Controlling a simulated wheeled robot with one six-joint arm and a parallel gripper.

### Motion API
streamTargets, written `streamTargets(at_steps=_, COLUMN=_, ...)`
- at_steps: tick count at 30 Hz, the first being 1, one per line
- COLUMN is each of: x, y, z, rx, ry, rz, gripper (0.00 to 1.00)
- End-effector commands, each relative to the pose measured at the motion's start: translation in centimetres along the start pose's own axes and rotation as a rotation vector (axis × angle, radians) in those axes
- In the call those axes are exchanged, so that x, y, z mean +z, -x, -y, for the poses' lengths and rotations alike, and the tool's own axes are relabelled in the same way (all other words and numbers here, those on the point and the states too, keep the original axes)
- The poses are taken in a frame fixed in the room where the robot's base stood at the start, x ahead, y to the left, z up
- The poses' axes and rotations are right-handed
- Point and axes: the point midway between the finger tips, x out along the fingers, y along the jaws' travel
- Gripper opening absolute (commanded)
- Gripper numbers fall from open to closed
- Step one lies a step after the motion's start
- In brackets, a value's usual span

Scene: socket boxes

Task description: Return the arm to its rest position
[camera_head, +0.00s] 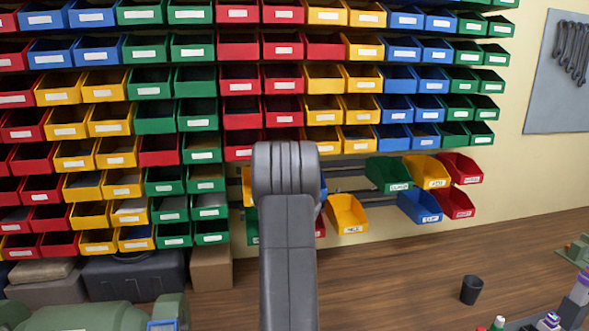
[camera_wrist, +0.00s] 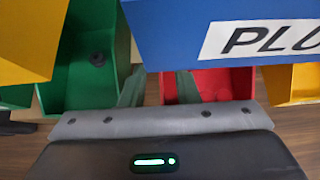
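My arm (camera_head: 288,240) rises in the middle of the head view, and its raised links hide my gripper there. In the wrist view my gripper (camera_wrist: 160,86) has two greenish-grey fingers standing apart, with no held thing visible between them. A blue bin (camera_wrist: 172,40) with a white label reading "PLU" is very close and covers the fingertips. A green bin (camera_wrist: 80,85) with a small dark round thing inside is at the left. A red bin (camera_wrist: 225,82) lies beyond the fingers.
Yellow bins (camera_wrist: 25,35) flank the wrist view. In the head view, rows of coloured bins (camera_head: 155,115) fill the wall, with a looser group, including a yellow bin (camera_head: 347,214), right of my arm.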

Motion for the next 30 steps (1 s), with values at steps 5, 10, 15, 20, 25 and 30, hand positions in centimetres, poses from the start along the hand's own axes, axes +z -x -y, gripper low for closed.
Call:
streamTargets(at_steps=5, x=0.0, y=-1.6, z=0.0, rx=0.0, ry=0.0, rz=-0.001, gripper=0.28)
streamTargets(at_steps=10, x=0.2, y=-1.4, z=0.0, rx=0.0, ry=0.0, rz=-0.007, gripper=0.28)
streamTargets(at_steps=15, x=0.1, y=-1.5, z=0.0, rx=0.0, ry=0.0, rz=-0.008, gripper=0.28)
streamTargets(at_steps=20, x=0.1, y=-1.5, z=0.0, rx=0.0, ry=0.0, rz=-0.008, gripper=0.28)
streamTargets(at_steps=25, x=-0.1, y=-1.4, z=0.0, rx=0.0, ry=0.0, rz=0.0, gripper=0.28)
streamTargets(at_steps=30, x=0.0, y=0.9, z=0.0, rx=-0.001, ry=0.0, rz=0.003, gripper=0.28)
